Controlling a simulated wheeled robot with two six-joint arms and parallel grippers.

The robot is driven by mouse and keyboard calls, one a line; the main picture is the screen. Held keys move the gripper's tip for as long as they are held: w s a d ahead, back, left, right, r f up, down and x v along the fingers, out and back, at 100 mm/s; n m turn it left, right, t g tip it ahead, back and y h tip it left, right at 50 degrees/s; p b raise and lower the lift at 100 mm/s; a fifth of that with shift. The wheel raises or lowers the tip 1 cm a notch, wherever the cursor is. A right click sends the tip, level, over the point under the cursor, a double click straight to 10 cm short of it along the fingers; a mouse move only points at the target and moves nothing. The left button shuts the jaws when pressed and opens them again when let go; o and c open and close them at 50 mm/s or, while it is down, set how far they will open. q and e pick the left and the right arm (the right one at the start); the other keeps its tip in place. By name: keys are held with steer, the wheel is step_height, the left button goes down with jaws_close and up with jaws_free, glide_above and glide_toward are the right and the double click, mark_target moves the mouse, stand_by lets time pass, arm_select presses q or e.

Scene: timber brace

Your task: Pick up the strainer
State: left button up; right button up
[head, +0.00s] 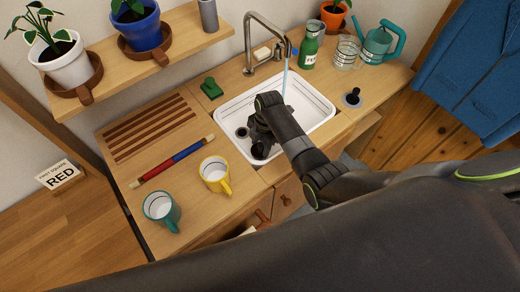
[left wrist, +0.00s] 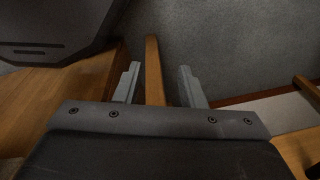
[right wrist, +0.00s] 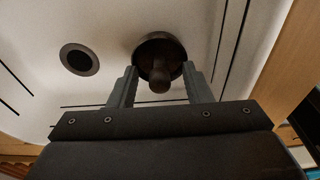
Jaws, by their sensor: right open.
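A dark round piece with a knob, apparently the strainer (right wrist: 160,48), lies on the white sink floor in the right wrist view. In the head view it shows as a dark shape (head: 258,151) in the sink, partly covered by my gripper. My right gripper (right wrist: 160,85) is open, with its fingertips on either side of the knob; I cannot tell whether they touch it. In the head view this gripper (head: 260,138) reaches down into the sink. My left gripper (left wrist: 157,85) is open and empty in its wrist view, away from the sink.
The sink (head: 319,112) has a dark drain hole (right wrist: 80,60) beside the strainer. The tap (head: 266,38) runs water. A dark plug-like piece (head: 352,97) sits on the right counter. Yellow (head: 215,174) and teal (head: 161,209) mugs stand left. A wooden bar (left wrist: 154,70) shows behind my left fingers.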

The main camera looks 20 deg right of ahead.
mark_target(261, 144)
jaws_close()
steer(key=shift+r, duration=0.1)
step_height(261, 144, up, 10)
steer(key=shift+f, duration=0.1)
stand_by(0.6)
